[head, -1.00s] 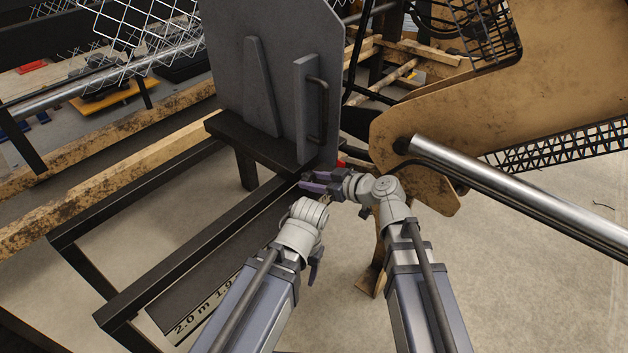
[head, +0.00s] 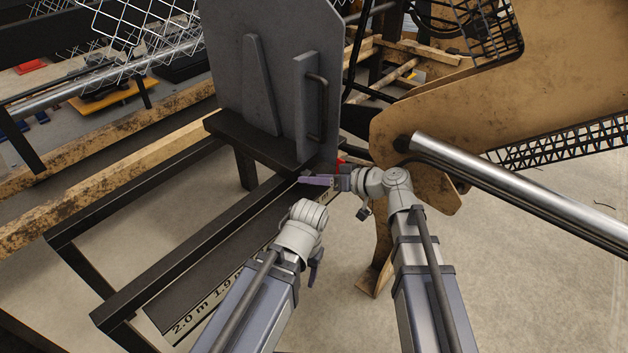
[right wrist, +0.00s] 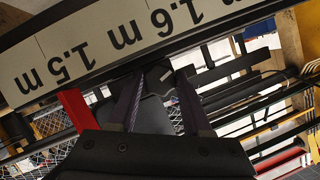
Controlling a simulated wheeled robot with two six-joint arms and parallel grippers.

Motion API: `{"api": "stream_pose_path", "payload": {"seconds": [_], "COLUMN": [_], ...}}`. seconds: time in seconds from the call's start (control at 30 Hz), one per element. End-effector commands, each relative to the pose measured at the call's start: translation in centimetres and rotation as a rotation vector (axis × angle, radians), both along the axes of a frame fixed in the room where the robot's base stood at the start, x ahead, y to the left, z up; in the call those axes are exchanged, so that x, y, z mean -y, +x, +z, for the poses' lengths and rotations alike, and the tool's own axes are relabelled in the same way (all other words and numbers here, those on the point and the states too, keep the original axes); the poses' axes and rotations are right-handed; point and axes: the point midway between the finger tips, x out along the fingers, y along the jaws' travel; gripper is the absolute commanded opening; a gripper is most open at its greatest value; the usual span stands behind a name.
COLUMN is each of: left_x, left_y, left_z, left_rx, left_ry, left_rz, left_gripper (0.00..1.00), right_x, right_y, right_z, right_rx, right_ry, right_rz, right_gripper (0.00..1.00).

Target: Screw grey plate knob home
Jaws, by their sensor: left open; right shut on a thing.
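The grey plate (head: 275,60) stands upright on a black frame, with a bar handle (head: 317,105) on its face. My right gripper (head: 308,181) is just below the plate's lower right corner. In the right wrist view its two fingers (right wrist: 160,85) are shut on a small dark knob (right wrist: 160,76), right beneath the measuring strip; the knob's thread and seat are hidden. In the head view the knob is too small to make out. My left gripper (head: 316,266) is lower, mostly hidden behind its own wrist, open and apart from the plate.
A measuring strip (head: 195,318) runs along the black frame (head: 170,255). A red part (head: 340,164) sits just behind my right gripper. A tan plate (head: 520,90) and a steel tube (head: 520,195) stand close on the right. The floor at lower right is clear.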

Motion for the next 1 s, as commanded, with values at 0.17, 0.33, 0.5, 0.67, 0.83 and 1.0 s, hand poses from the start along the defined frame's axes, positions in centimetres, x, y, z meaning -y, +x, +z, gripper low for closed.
{"api": "stream_pose_path", "payload": {"seconds": [0.17, 0.33, 0.5, 0.67, 0.83, 1.0], "left_x": [0.00, 0.00, 0.00, 0.00, 0.00, 0.00], "left_y": [0.01, 0.01, 0.01, 0.01, 0.01, 0.01], "left_z": [-0.45, -0.59, -0.63, -0.62, -0.62, -0.62], "left_rx": [0.000, 0.001, 0.001, 0.000, 0.000, 0.000], "left_ry": [0.000, 0.000, 0.000, 0.000, 0.000, 0.000], "left_rz": [0.000, 0.000, 0.000, 0.000, 0.000, 0.000], "left_gripper": [0.61, 0.61, 0.61, 0.61, 0.61, 0.61], "right_x": [0.08, 0.09, 0.09, 0.09, 0.09, 0.07], "right_y": [0.10, 0.07, 0.04, 0.04, 0.04, 0.03], "right_z": [-0.14, -0.11, -0.07, -0.06, -0.06, -0.04], "right_rx": [-0.065, -0.101, -0.115, -0.116, -0.116, -0.116], "right_ry": [0.045, 0.070, 0.080, 0.081, 0.081, 0.081], "right_rz": [-0.001, 0.000, 0.000, -0.001, -0.001, -0.001], "right_gripper": [0.00, 0.00, 0.00, 0.00, 0.00, 0.67]}}
